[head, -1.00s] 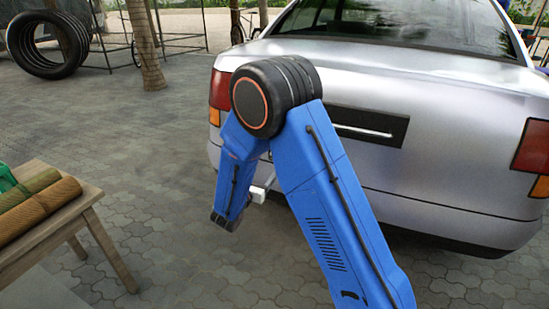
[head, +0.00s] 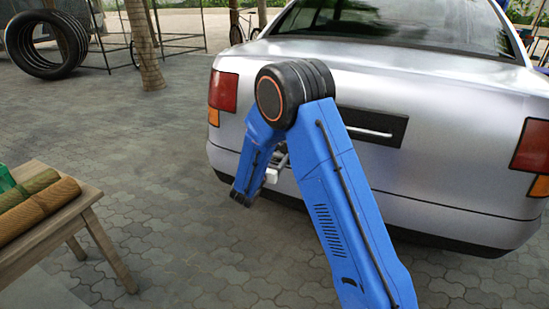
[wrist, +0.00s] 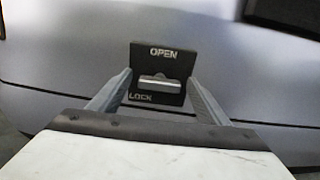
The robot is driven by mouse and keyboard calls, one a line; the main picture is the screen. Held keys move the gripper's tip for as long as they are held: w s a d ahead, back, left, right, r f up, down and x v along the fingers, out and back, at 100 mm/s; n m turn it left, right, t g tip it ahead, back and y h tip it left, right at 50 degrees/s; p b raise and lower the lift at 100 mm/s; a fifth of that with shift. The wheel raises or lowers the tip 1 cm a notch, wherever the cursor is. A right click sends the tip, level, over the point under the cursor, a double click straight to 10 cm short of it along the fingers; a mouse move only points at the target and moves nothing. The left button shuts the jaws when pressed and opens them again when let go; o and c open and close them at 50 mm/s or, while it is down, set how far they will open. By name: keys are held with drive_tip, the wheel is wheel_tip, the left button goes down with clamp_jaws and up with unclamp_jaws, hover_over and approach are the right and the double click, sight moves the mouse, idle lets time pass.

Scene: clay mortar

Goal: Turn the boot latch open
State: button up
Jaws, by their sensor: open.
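The boot latch (wrist: 157,84) is a pale horizontal bar on a dark plate (wrist: 178,61) in the wrist view. The plate is marked OPEN at the top and LOCK at the lower left. The bar lies level, nearer the LOCK mark. My gripper (wrist: 160,76) is open, one finger on each side of the plate in the picture. I cannot tell whether a finger touches the latch. In the head view my blue arm hides the latch, and my gripper shows only partly behind it, beside the rear of the silver car (head: 450,95).
A dark recess with a bright handle bar (head: 368,132) crosses the boot to the right of my arm. A wooden table (head: 60,225) with rolled cloths (head: 38,208) stands at left. Tyres (head: 48,45) and a tree trunk are farther back. Paving between table and car is clear.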

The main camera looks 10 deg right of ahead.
drive_tip(key=c, duration=1.1)
drive_tip(key=shift+o, duration=0.2)
drive_tip(key=shift+m, duration=0.3)
drive_tip(key=m, duration=0.4)
drive_tip(key=shift+s+d, duration=0.1)
drive_tip(key=m, duration=0.5)
drive_tip(key=shift+f, duration=0.15)
drive_tip(key=m, duration=0.4)
drive_tip(key=shift+s+d+f, duration=0.1)
drive_tip(key=shift+f+m, duration=0.15)
drive_tip(key=shift+m, duration=1.95)
